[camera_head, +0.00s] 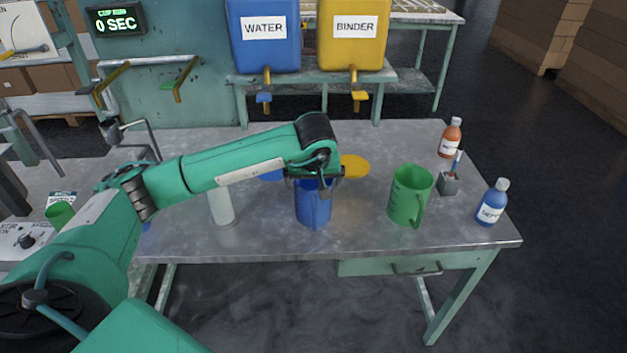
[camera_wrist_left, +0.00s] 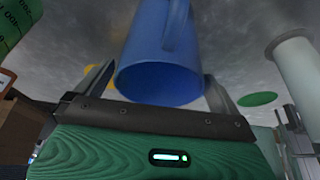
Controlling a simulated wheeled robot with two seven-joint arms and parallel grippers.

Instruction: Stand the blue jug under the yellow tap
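The blue jug (camera_head: 313,208) stands upright on the metal bench, left of the yellow disc. The yellow tap (camera_head: 358,97) hangs at the back below the yellow BINDER tank (camera_head: 353,35). A yellow disc (camera_head: 354,166) lies on the bench in front of that tap. My left gripper (camera_head: 315,180) points down at the jug's top. In the left wrist view the jug's open mouth (camera_wrist_left: 160,82) faces me between the two spread fingers (camera_wrist_left: 160,85). I cannot tell whether they press on its wall. My right gripper is not in view.
A green jug (camera_head: 408,195) stands to the right. Beyond it are a brush holder (camera_head: 448,184), an orange bottle (camera_head: 451,138) and a blue bottle (camera_head: 492,202). A pale cylinder (camera_head: 221,207) stands on the left. A blue disc (camera_head: 271,175) lies partly hidden behind my arm.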

